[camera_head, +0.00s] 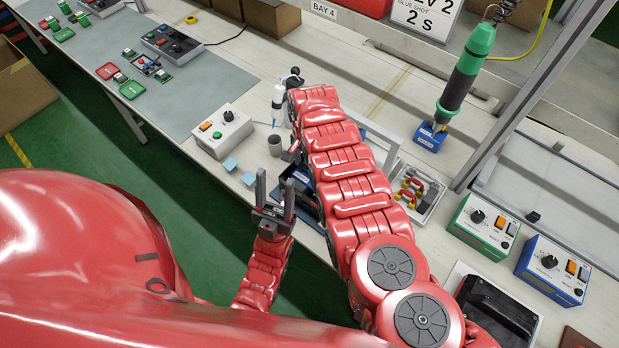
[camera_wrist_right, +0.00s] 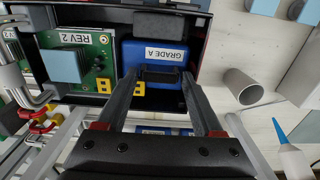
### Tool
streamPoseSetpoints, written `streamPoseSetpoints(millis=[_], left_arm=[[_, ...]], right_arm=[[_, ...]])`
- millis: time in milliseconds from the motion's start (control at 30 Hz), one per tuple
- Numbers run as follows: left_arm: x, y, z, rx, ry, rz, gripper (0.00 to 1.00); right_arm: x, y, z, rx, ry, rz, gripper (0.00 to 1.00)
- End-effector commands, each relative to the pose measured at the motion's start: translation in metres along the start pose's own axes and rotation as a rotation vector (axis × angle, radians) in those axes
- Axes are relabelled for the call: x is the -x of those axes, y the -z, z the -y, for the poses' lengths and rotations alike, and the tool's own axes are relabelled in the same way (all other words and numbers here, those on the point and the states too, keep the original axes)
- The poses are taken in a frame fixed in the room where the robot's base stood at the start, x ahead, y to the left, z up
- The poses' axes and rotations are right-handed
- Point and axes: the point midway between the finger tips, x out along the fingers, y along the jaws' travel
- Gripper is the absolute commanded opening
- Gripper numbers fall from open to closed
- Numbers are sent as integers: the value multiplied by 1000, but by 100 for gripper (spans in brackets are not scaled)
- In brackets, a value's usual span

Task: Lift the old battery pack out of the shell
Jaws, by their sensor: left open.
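The dark shell (camera_wrist_right: 203,50) lies in the right wrist view with a blue battery pack (camera_wrist_right: 160,55) labelled "GRADE A" inside. A green "REV 2" board (camera_wrist_right: 98,42) sits beside the pack in the shell. My right gripper (camera_wrist_right: 160,76) has its two fingers apart at the pack's near edge, with a black piece between the tips. Whether the fingers press on it I cannot tell. In the head view my right arm hides most of the shell and the right gripper. My left gripper (camera_head: 273,196) points up, open and empty, in front of the bench edge.
A grey cup (camera_head: 275,146), a white control box (camera_head: 222,130) and a glue bottle (camera_head: 278,101) stand left of my right arm. A tray of red and yellow parts (camera_head: 416,190) lies right of it. A green screwdriver (camera_head: 466,70) hangs above a blue block (camera_head: 430,136).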

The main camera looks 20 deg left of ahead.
Motion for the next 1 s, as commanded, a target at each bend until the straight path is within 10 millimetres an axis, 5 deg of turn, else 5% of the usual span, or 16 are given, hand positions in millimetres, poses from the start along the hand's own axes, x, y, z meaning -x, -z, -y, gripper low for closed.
streamPoseSetpoints(millis=[33, 367, 1000], left_arm=[[0, 0, 0, 0, 0, 0, 50], [0, 0, 0, 0, 0, 0, 50], [0, 0, 0, 0, 0, 0, 50]], right_arm=[[0, 0, 0, 0, 0, 0, 60], [0, 0, 0, 0, -1, 0, 0], [9, 5, -1, -2, 0, -1, 0]])
